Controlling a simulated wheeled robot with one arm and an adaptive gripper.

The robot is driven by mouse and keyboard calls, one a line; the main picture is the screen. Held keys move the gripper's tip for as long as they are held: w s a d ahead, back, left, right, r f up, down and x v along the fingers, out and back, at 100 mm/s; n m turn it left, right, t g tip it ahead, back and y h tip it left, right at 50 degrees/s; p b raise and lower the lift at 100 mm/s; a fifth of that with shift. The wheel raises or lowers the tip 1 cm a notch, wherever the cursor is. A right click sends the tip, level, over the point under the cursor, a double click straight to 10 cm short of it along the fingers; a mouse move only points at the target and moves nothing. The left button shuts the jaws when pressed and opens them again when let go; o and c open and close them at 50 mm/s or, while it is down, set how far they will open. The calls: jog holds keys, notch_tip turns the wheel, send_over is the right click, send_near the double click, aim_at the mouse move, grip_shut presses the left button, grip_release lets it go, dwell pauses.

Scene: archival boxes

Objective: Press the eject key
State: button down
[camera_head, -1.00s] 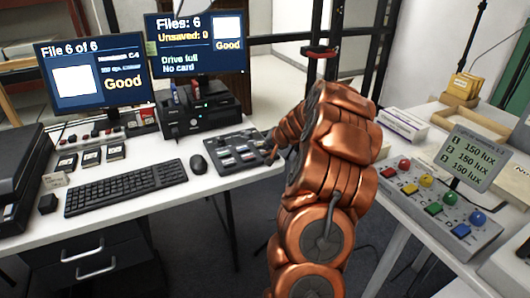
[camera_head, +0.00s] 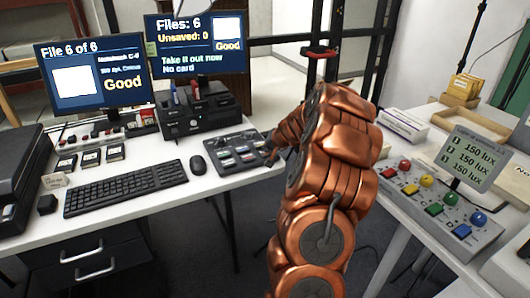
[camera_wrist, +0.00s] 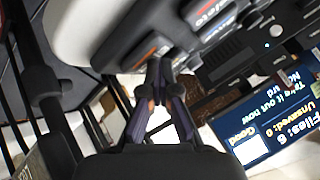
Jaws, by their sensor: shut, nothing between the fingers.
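A dark key panel (camera_head: 232,152) with several labelled keys lies on the white desk, right of the mouse. In the wrist view the panel (camera_wrist: 180,20) fills the top; one key reads "Delete" (camera_wrist: 212,10) and an orange-marked key (camera_wrist: 150,45) is beside the fingertips. I cannot read which key is the eject key. My gripper (camera_wrist: 160,68) is shut and empty, its tips at or very close to the orange-marked key; contact is unclear. In the head view my arm partly hides it at the panel's right end. A black drive unit (camera_head: 185,122) stands behind the panel.
Two monitors (camera_head: 95,75) stand at the back; the right one (camera_head: 197,45) reads "Take it out now", "No card". A keyboard (camera_head: 125,188) and mouse (camera_head: 198,165) lie left of the panel. A lux button box (camera_head: 430,215) is on the right table.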

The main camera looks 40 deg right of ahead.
aim_at(267, 153)
jog(key=shift+r+p, duration=0.5)
jog(key=shift+r, duration=0.25)
jog(key=shift+r, duration=0.15)
jog(key=shift+r+p, duration=1.65)
jog(key=shift+r, duration=0.75)
jog(key=shift+a, duration=0.15)
